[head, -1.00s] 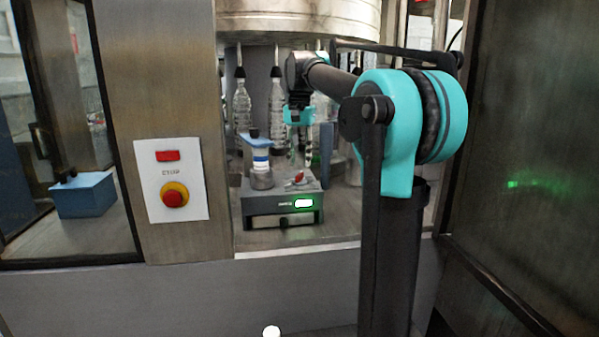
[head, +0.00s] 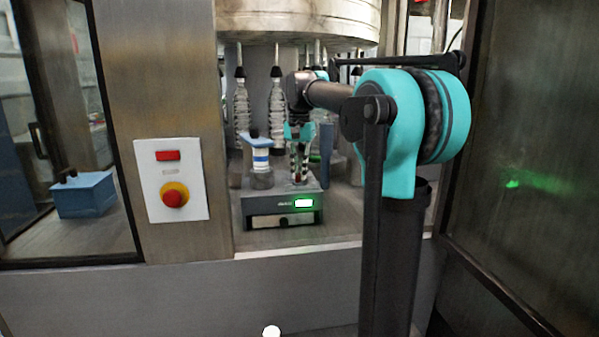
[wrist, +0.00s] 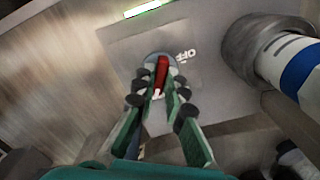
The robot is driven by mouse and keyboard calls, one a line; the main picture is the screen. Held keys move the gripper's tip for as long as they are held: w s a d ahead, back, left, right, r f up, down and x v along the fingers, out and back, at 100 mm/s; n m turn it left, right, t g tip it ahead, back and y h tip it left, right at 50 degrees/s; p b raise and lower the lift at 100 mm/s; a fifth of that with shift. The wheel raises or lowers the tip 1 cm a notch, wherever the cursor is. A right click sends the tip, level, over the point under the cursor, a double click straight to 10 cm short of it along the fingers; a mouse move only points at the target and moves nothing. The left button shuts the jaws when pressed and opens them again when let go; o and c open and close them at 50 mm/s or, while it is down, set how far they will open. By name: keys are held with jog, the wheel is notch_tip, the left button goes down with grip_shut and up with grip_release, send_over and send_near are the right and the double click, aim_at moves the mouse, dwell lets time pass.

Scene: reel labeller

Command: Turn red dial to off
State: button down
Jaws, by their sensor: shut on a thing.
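The red dial (wrist: 161,72) sits on top of the grey labeller box (head: 255,205). In the wrist view my gripper (wrist: 160,92) has its green and black fingers closed on both sides of the red dial. The white OFF marking (wrist: 185,56) is printed beside the dial, and the red pointer is not turned towards it. Another white marking is partly hidden between the fingers. In the head view my gripper (head: 299,172) points down onto the box and hides the dial. The labeller's small green display (head: 303,203) is lit.
A reel with a blue and white band (head: 261,160) stands on the box just left of my gripper. Several clear bottles (head: 277,112) hang behind. A white panel with a red stop button (head: 174,195) is at the left. A blue box (head: 84,195) lies behind glass.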

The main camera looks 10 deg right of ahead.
jog(key=shift+n, duration=0.3)
jog(key=n, duration=1.2)
jog(key=shift+n, duration=0.3)
jog(key=n, duration=1)
jog(key=shift+n, duration=0.3)
dwell(0.3)
jog(key=c, duration=1.6)
grip_release()
